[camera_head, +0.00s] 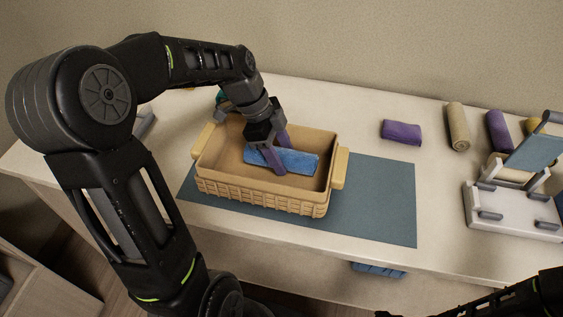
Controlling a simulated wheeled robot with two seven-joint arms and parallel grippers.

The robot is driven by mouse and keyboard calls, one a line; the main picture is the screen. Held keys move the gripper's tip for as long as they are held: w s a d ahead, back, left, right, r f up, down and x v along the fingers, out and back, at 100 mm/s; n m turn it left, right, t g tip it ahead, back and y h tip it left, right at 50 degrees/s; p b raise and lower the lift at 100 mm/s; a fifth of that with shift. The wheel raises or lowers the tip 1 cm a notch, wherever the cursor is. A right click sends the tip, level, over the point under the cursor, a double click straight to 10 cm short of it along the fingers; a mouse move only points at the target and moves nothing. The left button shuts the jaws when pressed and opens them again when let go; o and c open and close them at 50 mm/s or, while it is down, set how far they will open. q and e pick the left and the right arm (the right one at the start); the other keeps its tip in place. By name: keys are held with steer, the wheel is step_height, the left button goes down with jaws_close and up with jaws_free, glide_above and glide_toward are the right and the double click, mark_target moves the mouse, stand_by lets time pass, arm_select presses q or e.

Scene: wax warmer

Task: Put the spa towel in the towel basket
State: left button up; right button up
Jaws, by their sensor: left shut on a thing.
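The blue spa towel (298,161), a rolled or folded cloth, is inside the tan woven towel basket (262,196), slanting across its middle. My left gripper (271,158) reaches down into the basket from above and is shut on the towel, with one finger on each side of it. The fingers hide part of the towel, and I cannot tell whether it touches the basket floor. My right arm shows only as a dark strip at the bottom right; its gripper is not in view.
The basket stands on a blue-grey mat (385,205) on a pale table. A purple towel (402,132), a beige roll (457,127) and another purple roll (497,131) lie behind, to the right. A white stand (510,212) is at the right. The mat's right part is clear.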

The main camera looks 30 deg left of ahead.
arm_select(q)
step_height(320, 180, down, 3)
steer(key=shift+r+p, duration=0.1)
steer(key=shift+p, duration=0.25)
steer(key=shift+f, duration=0.6)
steer(key=o, duration=1.6)
